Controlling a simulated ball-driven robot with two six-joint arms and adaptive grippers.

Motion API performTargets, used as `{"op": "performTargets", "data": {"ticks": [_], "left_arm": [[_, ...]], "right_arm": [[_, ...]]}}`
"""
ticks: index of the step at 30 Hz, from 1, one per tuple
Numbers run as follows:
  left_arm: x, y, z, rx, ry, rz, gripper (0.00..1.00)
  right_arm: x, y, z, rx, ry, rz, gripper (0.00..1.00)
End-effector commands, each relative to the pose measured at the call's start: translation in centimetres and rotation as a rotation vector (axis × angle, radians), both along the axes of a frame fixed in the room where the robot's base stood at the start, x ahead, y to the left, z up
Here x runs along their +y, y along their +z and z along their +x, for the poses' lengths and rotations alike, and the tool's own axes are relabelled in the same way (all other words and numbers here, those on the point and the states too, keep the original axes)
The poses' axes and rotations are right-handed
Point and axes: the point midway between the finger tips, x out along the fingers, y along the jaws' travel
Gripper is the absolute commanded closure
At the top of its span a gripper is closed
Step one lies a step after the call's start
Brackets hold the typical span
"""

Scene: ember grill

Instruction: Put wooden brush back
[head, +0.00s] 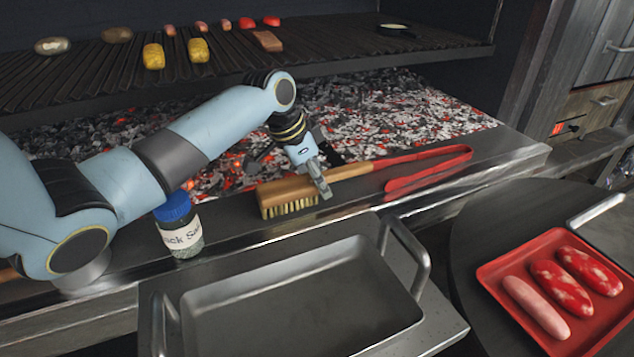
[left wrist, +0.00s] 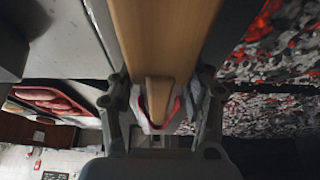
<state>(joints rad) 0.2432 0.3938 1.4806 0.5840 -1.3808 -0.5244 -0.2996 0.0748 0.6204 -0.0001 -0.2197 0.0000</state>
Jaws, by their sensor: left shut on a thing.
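The wooden brush (head: 287,191) has a light wooden body, a handle toward the right and pale bristles facing down. It is at the metal ledge in front of the embers; I cannot tell whether the bristles touch the ledge. My left gripper (head: 321,184) reaches down over the brush and is shut on it where the body meets the handle. In the left wrist view the brush's wood (left wrist: 165,40) runs between the two fingers (left wrist: 160,105). My right gripper is not in view.
Red tongs (head: 430,168) lie on the ledge, close by the brush handle. A blue-capped jar (head: 179,225) stands left. An empty metal tray (head: 300,300) is in front. A red tray (head: 500,275) of sausages sits right. Glowing embers (head: 410,110) lie behind, under a grill rack (head: 330,50) with food.

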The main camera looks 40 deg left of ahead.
Motion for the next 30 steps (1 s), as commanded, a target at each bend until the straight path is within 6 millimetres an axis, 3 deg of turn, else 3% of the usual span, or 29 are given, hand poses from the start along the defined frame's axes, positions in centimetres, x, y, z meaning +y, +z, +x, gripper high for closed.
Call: {"op": "performTargets", "data": {"ticks": [3, 13, 14, 18, 30], "left_arm": [[0.02, -0.89, 0.05, -0.002, -0.001, 0.002, 0.85], [0.01, -1.16, 0.04, -0.002, -0.001, 0.002, 0.85], [0.02, -1.18, 0.03, -0.001, -0.001, 0.002, 0.48], [0.01, -1.14, 0.03, -0.001, -0.001, 0.002, 0.29], [0.17, -0.21, -0.14, -0.005, 0.000, 0.003, 0.27]], "right_arm": [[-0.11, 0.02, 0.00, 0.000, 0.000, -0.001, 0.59], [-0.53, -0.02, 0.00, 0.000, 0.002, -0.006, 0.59], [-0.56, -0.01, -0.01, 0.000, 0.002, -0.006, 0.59], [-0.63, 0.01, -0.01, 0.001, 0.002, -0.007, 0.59], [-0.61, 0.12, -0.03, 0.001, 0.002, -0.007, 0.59]]}}
